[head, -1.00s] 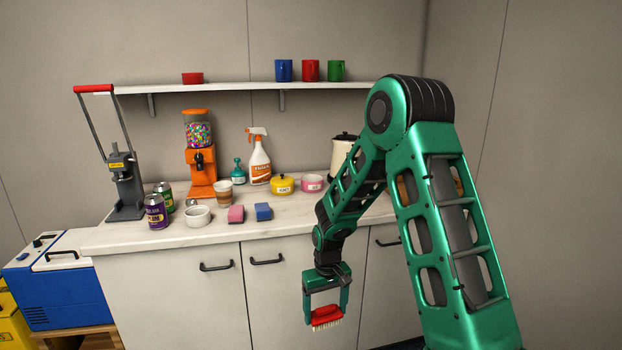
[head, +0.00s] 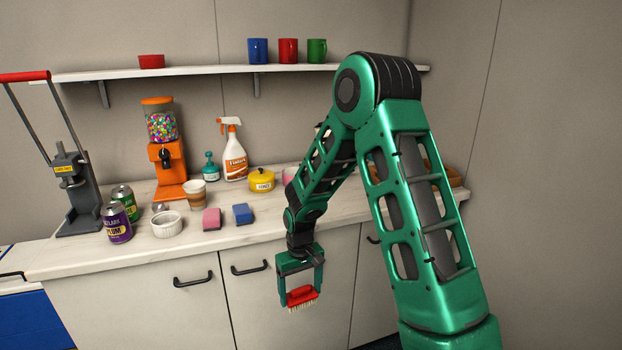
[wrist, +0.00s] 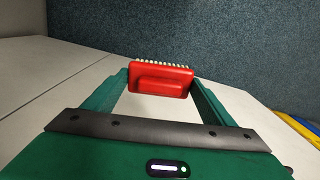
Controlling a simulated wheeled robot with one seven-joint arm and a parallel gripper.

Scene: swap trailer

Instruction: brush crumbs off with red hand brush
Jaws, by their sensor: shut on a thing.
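The red hand brush (head: 301,295) has pale bristles that point down in the head view. My gripper (head: 300,290) is shut on it and holds it in front of the cabinet doors, below the counter's front edge. In the wrist view the brush (wrist: 161,80) sits between the two green fingers of my gripper (wrist: 160,84), over the blue floor. No crumbs can be made out on the white counter (head: 130,252). Part of the counter's right side is hidden behind my arm.
A shelf (head: 200,72) holds mugs.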

